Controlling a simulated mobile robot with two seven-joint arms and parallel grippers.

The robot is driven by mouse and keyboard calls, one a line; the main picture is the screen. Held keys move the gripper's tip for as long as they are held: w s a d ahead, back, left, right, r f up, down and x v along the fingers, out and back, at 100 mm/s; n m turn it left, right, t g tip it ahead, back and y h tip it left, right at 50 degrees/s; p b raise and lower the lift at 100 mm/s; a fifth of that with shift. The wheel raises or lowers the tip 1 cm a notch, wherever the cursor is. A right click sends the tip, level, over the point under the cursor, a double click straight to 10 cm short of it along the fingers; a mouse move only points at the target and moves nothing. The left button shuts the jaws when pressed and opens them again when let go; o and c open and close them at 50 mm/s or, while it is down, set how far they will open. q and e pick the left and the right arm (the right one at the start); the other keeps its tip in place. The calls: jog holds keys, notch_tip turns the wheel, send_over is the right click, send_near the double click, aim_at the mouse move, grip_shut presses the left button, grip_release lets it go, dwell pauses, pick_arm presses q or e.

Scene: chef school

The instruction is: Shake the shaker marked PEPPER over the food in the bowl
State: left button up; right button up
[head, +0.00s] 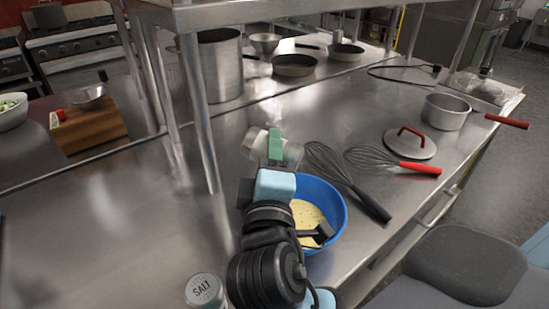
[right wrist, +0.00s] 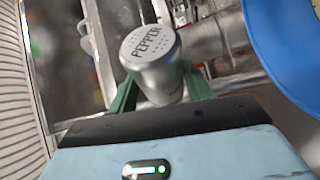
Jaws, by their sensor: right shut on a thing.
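The pepper shaker (right wrist: 158,65) is a grey-white cylinder, its top lettered PEPPER with small holes. My right gripper (right wrist: 150,92) is shut on it, one green finger on each side. In the head view the shaker (head: 256,143) is tipped onto its side in my right gripper (head: 275,147), in the picture just above the blue bowl's upper left rim. The blue bowl (head: 334,201) stands on the steel counter and holds pale yellow food (head: 305,215) with dark specks. My right arm hides the bowl's left part. The left gripper is not in view.
A salt shaker (head: 203,289) stands at the bottom, left of my right arm. A dark-handled whisk (head: 335,170) lies beside the bowl; a red-handled whisk (head: 385,158), lid (head: 410,145) and saucepan (head: 445,112) are farther right. A shelf post (head: 199,115) rises behind the gripper.

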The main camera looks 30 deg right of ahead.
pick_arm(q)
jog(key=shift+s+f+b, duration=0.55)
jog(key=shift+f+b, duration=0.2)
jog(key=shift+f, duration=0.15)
pick_arm(e)
notch_tip(320, 180, down, 3)
jog(key=shift+a+f, duration=0.1)
jog(key=shift+f, duration=0.1)
